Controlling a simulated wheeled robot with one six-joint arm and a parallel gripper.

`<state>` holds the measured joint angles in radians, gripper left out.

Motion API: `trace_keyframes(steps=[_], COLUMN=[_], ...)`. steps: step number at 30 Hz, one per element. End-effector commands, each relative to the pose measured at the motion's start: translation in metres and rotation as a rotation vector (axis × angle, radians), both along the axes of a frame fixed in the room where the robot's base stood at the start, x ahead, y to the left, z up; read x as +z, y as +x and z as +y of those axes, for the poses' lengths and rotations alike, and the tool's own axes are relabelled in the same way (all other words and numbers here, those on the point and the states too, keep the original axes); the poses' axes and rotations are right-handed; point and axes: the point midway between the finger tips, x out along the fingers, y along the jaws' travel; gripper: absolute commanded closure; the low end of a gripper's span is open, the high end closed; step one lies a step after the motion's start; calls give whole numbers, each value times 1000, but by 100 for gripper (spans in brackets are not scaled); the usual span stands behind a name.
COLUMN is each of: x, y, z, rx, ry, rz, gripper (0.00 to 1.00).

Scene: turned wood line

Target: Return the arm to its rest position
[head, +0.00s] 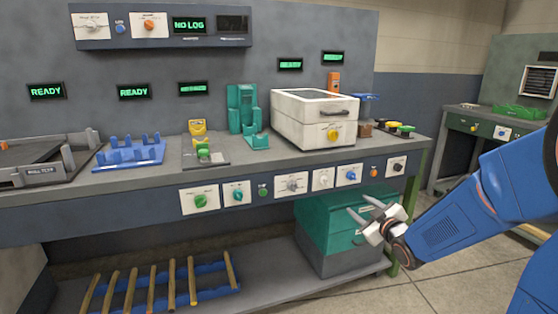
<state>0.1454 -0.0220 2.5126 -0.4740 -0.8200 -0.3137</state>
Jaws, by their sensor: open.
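My gripper (365,217) is at the end of my blue arm, at the lower right of the head view. Its two grey fingers are spread apart and nothing shows between them. It appears in front of the workbench's right end, below the bench top, with the teal bin (318,222) behind it in the picture. My arm reaches in from the right edge of the view. I cannot tell the exact gap between the fingers and the bin.
The workbench (240,172) carries a blue rack (130,153), a green holder (243,110) and a white lidded machine (312,120). Knobs line its front. Several wooden rods lie on a blue rack (215,292) on the lower shelf. Floor (450,285) is clear at right, before another bench (470,125).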

Motion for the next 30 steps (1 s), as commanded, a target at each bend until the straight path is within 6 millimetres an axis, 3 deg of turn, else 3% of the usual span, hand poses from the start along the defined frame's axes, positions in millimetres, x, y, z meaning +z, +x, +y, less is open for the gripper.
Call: trace_keyframes(steps=[8, 14, 21, 30], x=[10, 9, 4, -6], y=[-54, -109, -190, -308], z=[-21, -31, -31, -13], rx=[-178, -295, -415, -516], ry=[46, 111, 208, 334], rz=[219, 383, 588, 855], gripper=[54, 54, 54, 54])
